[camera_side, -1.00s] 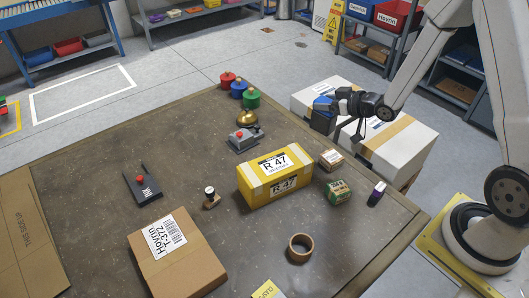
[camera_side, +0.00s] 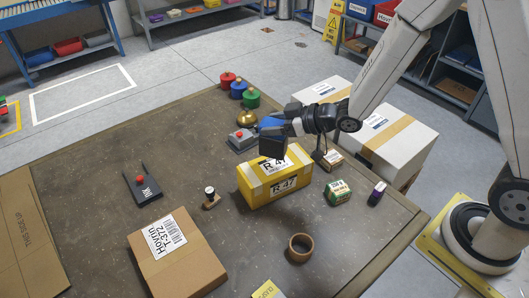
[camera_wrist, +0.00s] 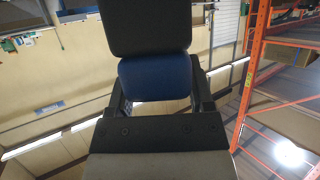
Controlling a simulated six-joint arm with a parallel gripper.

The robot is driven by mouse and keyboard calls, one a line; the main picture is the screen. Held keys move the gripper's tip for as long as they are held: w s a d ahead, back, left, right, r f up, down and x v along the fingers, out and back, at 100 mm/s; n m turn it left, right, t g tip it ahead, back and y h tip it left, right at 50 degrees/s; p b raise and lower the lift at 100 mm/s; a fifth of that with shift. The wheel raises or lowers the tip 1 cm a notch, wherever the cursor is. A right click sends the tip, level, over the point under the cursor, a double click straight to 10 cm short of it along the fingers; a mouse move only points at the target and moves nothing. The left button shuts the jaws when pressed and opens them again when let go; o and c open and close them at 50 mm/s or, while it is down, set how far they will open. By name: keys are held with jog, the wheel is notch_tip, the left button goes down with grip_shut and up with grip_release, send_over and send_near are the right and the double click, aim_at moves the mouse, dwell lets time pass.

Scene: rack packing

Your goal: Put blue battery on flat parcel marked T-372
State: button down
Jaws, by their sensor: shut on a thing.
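My gripper (camera_side: 284,130) is shut on the blue battery (camera_side: 272,143), a dark block with a blue part. It is held in the air over the far side of the yellow R 47 box. In the wrist view the battery's blue part (camera_wrist: 155,78) sits between the fingers, with its black part (camera_wrist: 145,28) beyond. The flat parcel marked T-372 (camera_side: 195,265) is a brown cardboard box with a white label, lying at the front left of the table. The gripper is up and to the right of it, apart from it.
The yellow R 47 box (camera_side: 262,190) stands between my gripper and the parcel. The parcel's top looks clear.

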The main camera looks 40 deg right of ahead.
jog(key=s+a+r+n+g+y, duration=0.1)
jog(key=s+a+n+g+y, duration=0.1)
jog(key=s+a, duration=0.45)
jog(key=s+a+r+n+g+y, duration=0.1)
jog(key=s+a+n+g, duration=0.15)
jog(key=a, duration=0.75)
jog(key=s+a+r+n+g+y, duration=0.1)
jog(key=s+a+n+g+y, duration=0.15)
jog(key=s+a, duration=0.45)
jog(key=w+a+f+t, duration=0.1)
jog(key=w+a+f, duration=0.8)
jog(key=w, duration=0.3)
jog(key=shift+f, duration=0.15)
jog(key=shift+w+a+f, duration=0.1)
jog(key=shift+f, duration=0.75)
jog(key=shift+w+a+f, duration=0.1)
jog(key=shift+f, duration=0.75)
jog(key=shift+f, duration=0.1)
